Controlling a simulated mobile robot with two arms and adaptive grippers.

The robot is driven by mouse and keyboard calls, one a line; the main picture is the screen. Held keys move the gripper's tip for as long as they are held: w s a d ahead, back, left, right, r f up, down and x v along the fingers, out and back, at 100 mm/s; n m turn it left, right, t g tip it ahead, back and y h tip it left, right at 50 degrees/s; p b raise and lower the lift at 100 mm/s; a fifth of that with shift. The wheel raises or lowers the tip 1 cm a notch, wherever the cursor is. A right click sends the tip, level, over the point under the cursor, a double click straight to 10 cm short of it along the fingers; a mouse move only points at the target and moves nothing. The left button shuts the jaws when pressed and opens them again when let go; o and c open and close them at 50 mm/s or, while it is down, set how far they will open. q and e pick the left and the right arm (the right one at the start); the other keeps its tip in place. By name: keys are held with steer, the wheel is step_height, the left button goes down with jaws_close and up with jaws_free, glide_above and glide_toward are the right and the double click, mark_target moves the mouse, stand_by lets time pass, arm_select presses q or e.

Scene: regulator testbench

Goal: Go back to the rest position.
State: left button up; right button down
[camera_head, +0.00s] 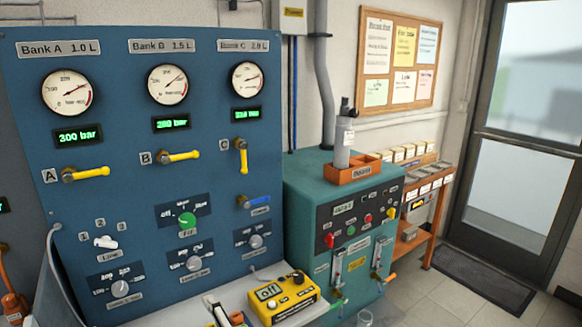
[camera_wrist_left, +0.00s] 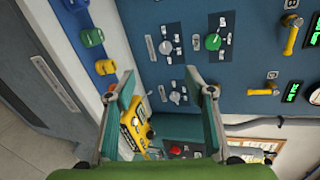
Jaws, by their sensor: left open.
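My left gripper (camera_wrist_left: 161,82) shows in the left wrist view with its two fingers spread apart. Nothing is held between them. Behind the fingers are the blue panel and, lower down, a yellow device (camera_wrist_left: 133,125). The left gripper does not show clearly in the head view. My right gripper is in neither view. In the head view the blue regulator panel (camera_head: 120,205) fills the left half, with three gauges, yellow handles, a green knob (camera_head: 187,220) and a blue handle (camera_head: 257,202). Displays under Bank A and Bank B read 300 bar and about 280 bar.
A pale bench with the yellow meter (camera_head: 283,298) reading "off" lies below the panel. A teal cabinet (camera_head: 300,200) stands to its right, with an orange tray (camera_head: 352,173) on top. A wooden shelf (camera_head: 428,215), dark mat (camera_head: 485,280) and door are farther right. Floor there looks clear.

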arm_select(q)
steer(key=s+a+f+n+g+h, duration=0.2)
steer(key=s+f+n+g, duration=0.1)
steer(key=s+f, duration=0.45)
steer(key=s+a+f+n+g+h, duration=0.2)
steer(key=s+f, duration=0.4)
steer(key=f, duration=0.2)
steer(key=s+f+n+g+h, duration=0.4)
steer(key=s+n+h, duration=0.15)
steer(key=s, duration=1.05)
step_height(320, 180, down, 25)
steer(key=g, duration=0.1)
steer(key=s+a+f+g+y, duration=0.1)
steer(key=s+a+f, duration=0.2)
steer(key=s+f, duration=1.4)
steer(key=shift+s+f, duration=0.15)
steer(key=shift+s, duration=0.55)
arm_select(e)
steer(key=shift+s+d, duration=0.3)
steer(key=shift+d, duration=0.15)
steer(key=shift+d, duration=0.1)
